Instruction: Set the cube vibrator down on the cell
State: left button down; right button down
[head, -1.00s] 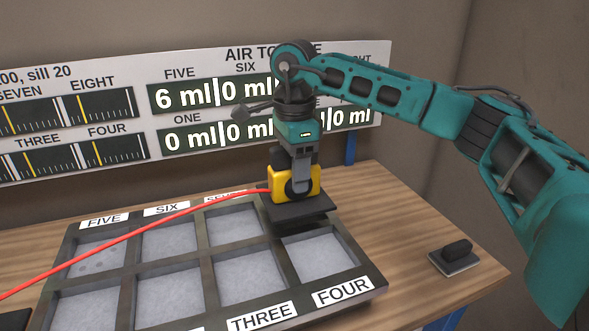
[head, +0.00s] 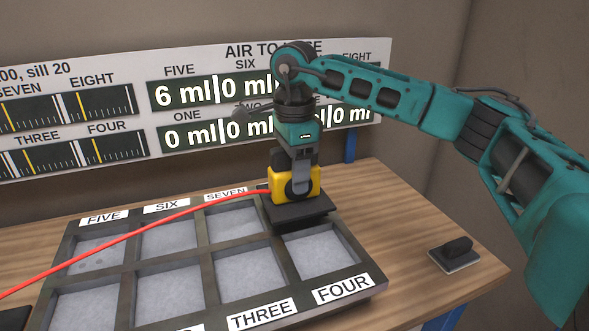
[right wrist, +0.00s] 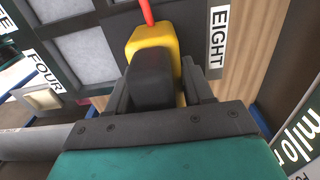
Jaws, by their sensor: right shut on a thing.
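The cube vibrator (head: 309,182) is a yellow block on a flat black plate, with a red cable leaving its left side. My right gripper (head: 300,180) is shut on it and holds it upright over the back right cell of the tray (head: 208,253), the one by the EIGHT label. The plate hides most of that cell, and I cannot tell whether it touches the tray. In the right wrist view, the yellow vibrator (right wrist: 149,37) sits between the fingers (right wrist: 153,88), beside the EIGHT label (right wrist: 218,36). My left gripper is not in view.
The red cable (head: 130,238) runs across the tray to the left. A dark block on a grey base (head: 455,254) sits on the table at right. A display board (head: 200,120) stands behind the tray. Bare wooden table (head: 400,220) lies right of the tray.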

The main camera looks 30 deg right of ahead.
jog(key=shift+f+b, duration=0.4)
jog(key=shift+f, duration=0.3)
jog(key=c, duration=0.6)
grip_release()
jog(key=shift+o, duration=1.2)
jog(key=shift+f, duration=0.1)
notch_tip(320, 180, up, 13)
jog(key=shift+r+p, duration=0.1)
jog(key=shift+p, duration=0.8)
